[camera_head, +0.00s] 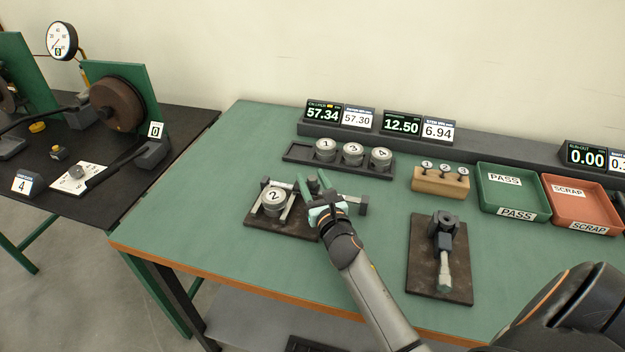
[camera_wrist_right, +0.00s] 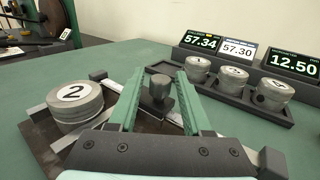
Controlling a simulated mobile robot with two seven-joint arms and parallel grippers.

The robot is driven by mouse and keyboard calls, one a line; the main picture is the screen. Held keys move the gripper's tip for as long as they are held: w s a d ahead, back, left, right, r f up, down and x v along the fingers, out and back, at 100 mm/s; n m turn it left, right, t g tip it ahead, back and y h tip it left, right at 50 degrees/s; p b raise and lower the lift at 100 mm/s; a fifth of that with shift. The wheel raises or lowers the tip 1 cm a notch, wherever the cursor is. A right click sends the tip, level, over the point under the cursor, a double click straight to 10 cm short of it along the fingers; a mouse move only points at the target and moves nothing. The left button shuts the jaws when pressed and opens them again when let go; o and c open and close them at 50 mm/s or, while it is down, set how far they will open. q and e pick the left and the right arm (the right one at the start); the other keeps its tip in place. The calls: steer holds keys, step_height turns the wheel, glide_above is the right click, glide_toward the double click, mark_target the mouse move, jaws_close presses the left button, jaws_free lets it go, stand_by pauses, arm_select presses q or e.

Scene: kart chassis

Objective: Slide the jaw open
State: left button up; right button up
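The measuring fixture sits on a dark base plate (camera_head: 290,230) at the middle of the green table, with pale rails and a dark bar end at its right (camera_head: 363,205). A metal disc marked 2 (camera_head: 274,201) rests between its jaws; the disc also shows in the right wrist view (camera_wrist_right: 75,107). A dark knob (camera_wrist_right: 160,86) stands up from the fixture to the right of the disc. My right gripper (camera_head: 311,176) is open, its green fingers on either side of the knob, with small gaps showing in the wrist view (camera_wrist_right: 160,80). My left gripper is not in view.
A dark tray (camera_head: 292,154) with discs 1, 3 and 4 lies behind the fixture, before several displays (camera_head: 401,123). A second fixture (camera_head: 445,250) stands to the right. A wooden pin block (camera_head: 440,180), green PASS tray (camera_head: 513,190) and red SCRAP tray (camera_head: 578,202) are farther right.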

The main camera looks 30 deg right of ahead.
jaws_close()
stand_by(1.1)
